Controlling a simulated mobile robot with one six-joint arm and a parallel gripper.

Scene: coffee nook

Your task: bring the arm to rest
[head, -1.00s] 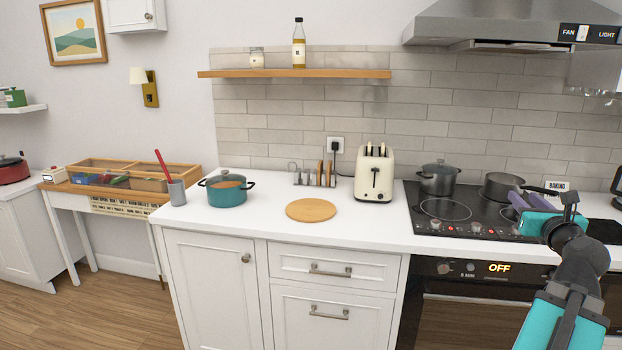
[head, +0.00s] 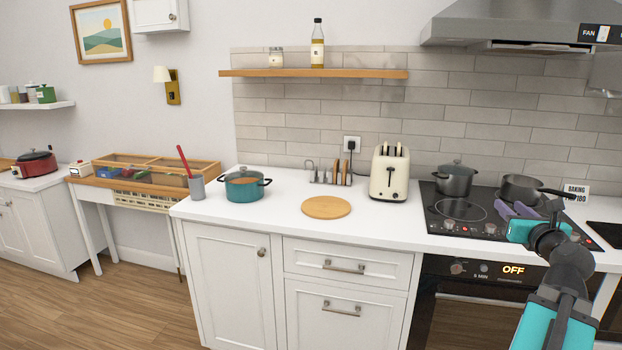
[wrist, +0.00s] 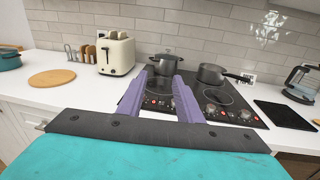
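My gripper (head: 511,208) is in front of the black cooktop (head: 447,228) in the head view, at the right. In the wrist view its two purple fingers (wrist: 164,74) point forward toward the cooktop and the backsplash. They stand apart with a gap between them and nothing held. The fingers overlap part of the cooktop in the picture; I cannot tell their exact height above it. My turquoise arm comes up from the lower right.
Two grey pots, one lidded (head: 455,180) and one open with a handle (head: 522,188), stand on the cooktop. A cream toaster (head: 388,176), round board (head: 326,207) and teal pot (head: 243,187) stand to the left. The counter front (head: 262,215) is clear.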

